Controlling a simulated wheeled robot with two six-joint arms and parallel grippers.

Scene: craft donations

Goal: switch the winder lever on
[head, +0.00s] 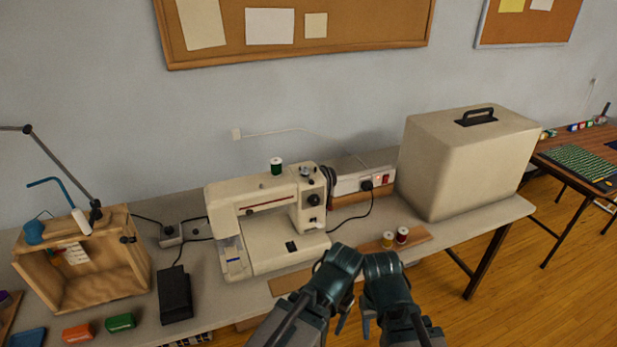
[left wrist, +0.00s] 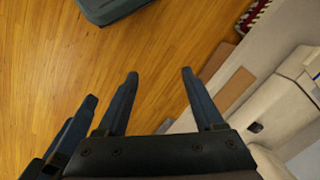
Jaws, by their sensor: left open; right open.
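The cream sewing machine (head: 270,215) stands on the table in the head view, with a green thread spool (head: 276,167) on top. A small winder part (head: 305,171) sits at its top right, by the dark handwheel (head: 328,182). The lever is too small to make out, and so is its position. My left gripper (head: 343,318) and right gripper (head: 367,323) hang side by side in front of the table, apart from the machine. The left wrist view shows the left gripper (left wrist: 159,73) open and empty above the floor, with the machine (left wrist: 285,115) at right.
A large cream case (head: 465,165) stands right of the machine. A black pedal (head: 174,295) and wooden box (head: 85,260) are at left.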

